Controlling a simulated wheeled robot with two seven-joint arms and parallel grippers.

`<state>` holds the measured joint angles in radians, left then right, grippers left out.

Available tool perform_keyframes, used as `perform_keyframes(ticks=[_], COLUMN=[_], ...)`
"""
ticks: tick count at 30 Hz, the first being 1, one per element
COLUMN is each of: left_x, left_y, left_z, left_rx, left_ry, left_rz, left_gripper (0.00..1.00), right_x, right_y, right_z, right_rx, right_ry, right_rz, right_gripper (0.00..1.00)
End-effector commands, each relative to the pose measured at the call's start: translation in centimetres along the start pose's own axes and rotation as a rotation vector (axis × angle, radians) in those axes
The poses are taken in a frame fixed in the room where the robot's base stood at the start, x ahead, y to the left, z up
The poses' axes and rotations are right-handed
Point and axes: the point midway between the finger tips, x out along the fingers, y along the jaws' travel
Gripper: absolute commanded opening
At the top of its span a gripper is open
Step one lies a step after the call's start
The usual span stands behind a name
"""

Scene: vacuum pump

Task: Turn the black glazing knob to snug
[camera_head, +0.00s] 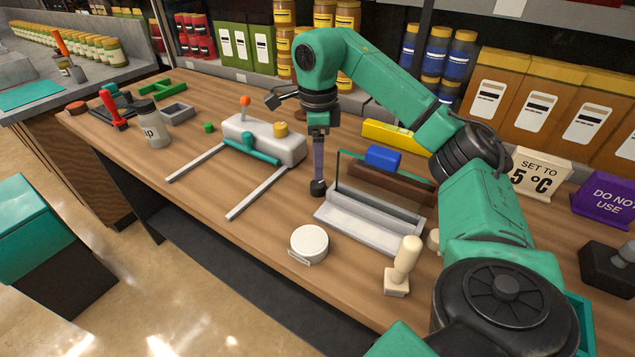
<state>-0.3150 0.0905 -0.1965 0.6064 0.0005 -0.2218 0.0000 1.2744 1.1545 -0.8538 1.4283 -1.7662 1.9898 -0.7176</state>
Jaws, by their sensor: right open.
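The black knob (318,187) sits low at the left end of a grey tray-like fixture (365,228) with an upright pane and thin green edges. My right arm reaches over from the right and bends down. My right gripper (318,178) points straight down at the knob, its fingers seen nearly edge-on as one greyish strip. The gripper is open. Whether the fingers touch the knob or only stand around or above it, I cannot tell. My left gripper is not in view.
Left of the knob stands a pale pump-like body (290,150) with two rails. A white round lid-like piece (309,241) and a beige stamp-shaped piece (402,262) stand in front. A blue block (383,158) and yellow bar (388,134) lie behind the fixture.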

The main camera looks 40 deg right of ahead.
Motion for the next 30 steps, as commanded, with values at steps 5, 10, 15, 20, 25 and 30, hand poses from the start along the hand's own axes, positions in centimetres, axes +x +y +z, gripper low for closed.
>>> perform_keyframes(ticks=[5,10,15,20,25,30], left_x=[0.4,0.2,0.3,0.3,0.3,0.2], left_y=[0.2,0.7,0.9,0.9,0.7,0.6], left_z=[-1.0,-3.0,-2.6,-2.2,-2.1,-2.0], left_rx=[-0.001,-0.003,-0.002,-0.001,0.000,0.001], left_ry=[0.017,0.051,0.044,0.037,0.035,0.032], left_rz=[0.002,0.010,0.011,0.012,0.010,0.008], left_gripper=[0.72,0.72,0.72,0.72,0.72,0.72], right_x=[4.5,6.7,7.1,7.1,7.1,7.0], right_y=[0.1,0.0,0.0,0.0,0.0,0.0], right_z=[-0.2,-0.1,0.0,0.0,0.0,0.0], right_rx=[0.001,0.001,0.001,0.001,0.001,0.006], right_ry=[0.004,0.001,-0.001,-0.001,-0.001,-0.001], right_rz=[0.002,0.000,-0.001,-0.001,-0.001,-0.002], right_gripper=[0.76,0.76,0.76,0.57,0.00,0.00])
